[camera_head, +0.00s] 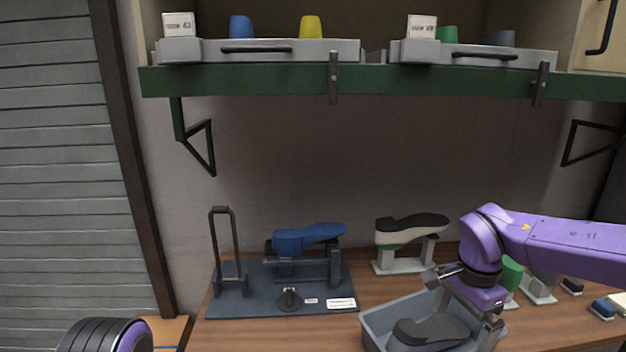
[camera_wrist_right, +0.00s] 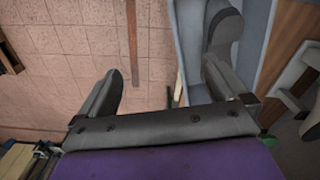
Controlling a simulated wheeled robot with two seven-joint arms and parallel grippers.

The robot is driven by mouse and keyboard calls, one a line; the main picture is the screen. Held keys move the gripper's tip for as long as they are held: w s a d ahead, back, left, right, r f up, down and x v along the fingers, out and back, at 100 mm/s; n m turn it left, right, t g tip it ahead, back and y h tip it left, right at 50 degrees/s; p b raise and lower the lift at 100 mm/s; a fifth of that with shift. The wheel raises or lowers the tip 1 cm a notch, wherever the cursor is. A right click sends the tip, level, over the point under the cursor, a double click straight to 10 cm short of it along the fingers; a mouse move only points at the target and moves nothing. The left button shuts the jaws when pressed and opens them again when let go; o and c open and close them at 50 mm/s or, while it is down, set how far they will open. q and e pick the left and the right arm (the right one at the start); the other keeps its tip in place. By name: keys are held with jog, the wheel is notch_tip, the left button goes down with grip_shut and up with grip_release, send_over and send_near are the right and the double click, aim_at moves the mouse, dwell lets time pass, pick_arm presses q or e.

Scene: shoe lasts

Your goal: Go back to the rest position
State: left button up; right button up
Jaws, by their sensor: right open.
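My right arm comes in from the right in the head view, and its gripper (camera_head: 476,312) is above the right part of a grey bin (camera_head: 375,330) on the bench. In the wrist view the right gripper (camera_wrist_right: 160,90) has its two fingers wide apart with nothing between them. A dark grey shoe-shaped piece (camera_head: 430,332) lies in the bin; it also shows in the wrist view (camera_wrist_right: 223,35), beyond the right finger. My left gripper is out of view; only a dark and purple part of my left arm shows at the lower left edge.
A blue shoe last (camera_head: 308,238) sits on a dark fixture board (camera_head: 240,300). A white and black shoe piece (camera_head: 411,226) rests on a light stand behind the bin. A green shelf (camera_head: 250,84) with grey trays hangs above. Small blocks lie at the right.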

jog(key=s+d+f+n+t+h+b, duration=0.1)
jog(key=s+d+f+h+b, duration=0.15)
jog(key=f, duration=0.75)
jog(key=s+d+f+h+b, duration=0.2)
jog(key=s+d+f+h, duration=0.15)
jog(key=f, duration=0.55)
jog(key=s+d+f+n+t+h+b, duration=0.1)
jog(key=s+d+f+h+b, duration=0.15)
jog(key=f, duration=0.75)
pick_arm(q)
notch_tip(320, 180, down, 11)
jog(key=b, duration=0.3)
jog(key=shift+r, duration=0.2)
pick_arm(e)
jog(key=s+a+f+n+y, duration=0.2)
jog(key=s+a+f, duration=0.1)
jog(key=s+f, duration=0.5)
jog(key=s+a+f+n+t+y, duration=0.1)
jog(key=s+a+f+n+y, duration=0.1)
jog(key=s+f, duration=0.7)
jog(key=s+n+y, duration=0.1)
jog(key=s, duration=0.2)
jog(key=shift+a, duration=0.4)
pick_arm(q)
jog(key=shift+b, duration=0.3)
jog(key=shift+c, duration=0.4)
pick_arm(e)
jog(key=shift+w, duration=0.1)
jog(key=shift+c, duration=0.3)
